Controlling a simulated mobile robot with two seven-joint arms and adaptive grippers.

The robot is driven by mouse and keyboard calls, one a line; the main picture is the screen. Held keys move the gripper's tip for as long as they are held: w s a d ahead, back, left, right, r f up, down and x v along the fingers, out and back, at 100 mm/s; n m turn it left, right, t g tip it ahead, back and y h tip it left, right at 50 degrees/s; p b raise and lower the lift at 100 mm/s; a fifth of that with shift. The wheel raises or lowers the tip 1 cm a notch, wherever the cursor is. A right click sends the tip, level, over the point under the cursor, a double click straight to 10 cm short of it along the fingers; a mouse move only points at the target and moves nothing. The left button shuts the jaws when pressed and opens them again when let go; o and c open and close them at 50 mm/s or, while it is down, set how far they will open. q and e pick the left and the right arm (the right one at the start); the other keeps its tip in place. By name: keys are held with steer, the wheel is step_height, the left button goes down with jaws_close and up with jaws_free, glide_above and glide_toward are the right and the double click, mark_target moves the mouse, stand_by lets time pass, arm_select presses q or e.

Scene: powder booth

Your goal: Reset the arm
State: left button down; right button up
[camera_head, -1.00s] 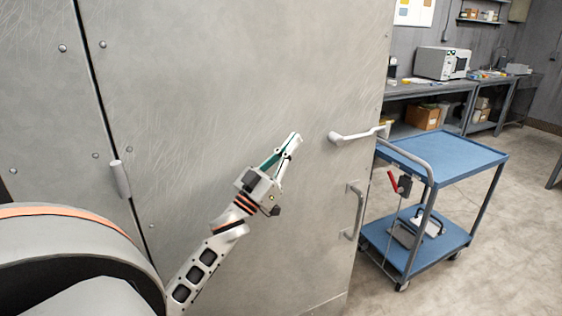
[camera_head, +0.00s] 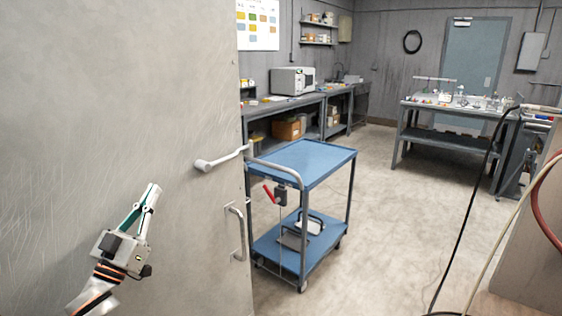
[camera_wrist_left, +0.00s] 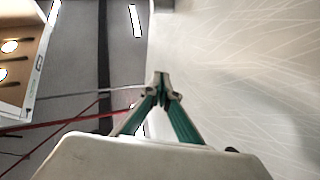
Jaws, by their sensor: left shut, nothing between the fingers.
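My left gripper (camera_head: 150,197) is in the lower left of the head view, in front of a large scratched grey metal panel (camera_head: 120,80). Its fingers point up and slightly right, and they are shut with nothing between them. The left wrist view shows its green-sided fingers (camera_wrist_left: 161,90) meeting at the tips. The pale panel surface (camera_wrist_left: 240,70) fills the right side of that view. A lever handle (camera_head: 222,158) on the panel is up and right of the gripper, apart from it. My right gripper is not in view.
A blue two-shelf cart (camera_head: 305,163) stands just right of the panel edge. A workbench (camera_head: 290,106) with a white box-shaped device (camera_head: 293,81) is behind it. Another bench (camera_head: 450,108) is at the back right. Cables (camera_head: 468,210) hang at the right. Open floor (camera_head: 400,210) lies between.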

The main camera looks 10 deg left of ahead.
arm_select(q)
steer(key=s+d+f+g, duration=0.1)
steer(key=d+f+g, duration=0.15)
steer(key=f, duration=0.55)
steer(key=s+d+f+g+y, duration=0.15)
steer(key=d+f, duration=0.25)
steer(key=f, duration=0.5)
steer(key=s+d+f+g+h, duration=0.1)
steer(key=s+d+f+g, duration=0.15)
steer(key=f, duration=0.55)
steer(key=s+d+f+m+g, duration=0.1)
steer(key=s+d+f+g, duration=0.2)
steer(key=s+d+f, duration=0.4)
steer(key=s+d+f+m+g+h, duration=0.1)
steer(key=s+d+f+m+g, duration=0.1)
steer(key=s+d+f+g, duration=0.2)
steer(key=s+d+f, duration=0.3)
steer(key=s+f, duration=0.4)
steer(key=f, duration=0.3)
steer(key=shift+d+f, duration=0.2)
steer(key=shift+d, duration=0.05)
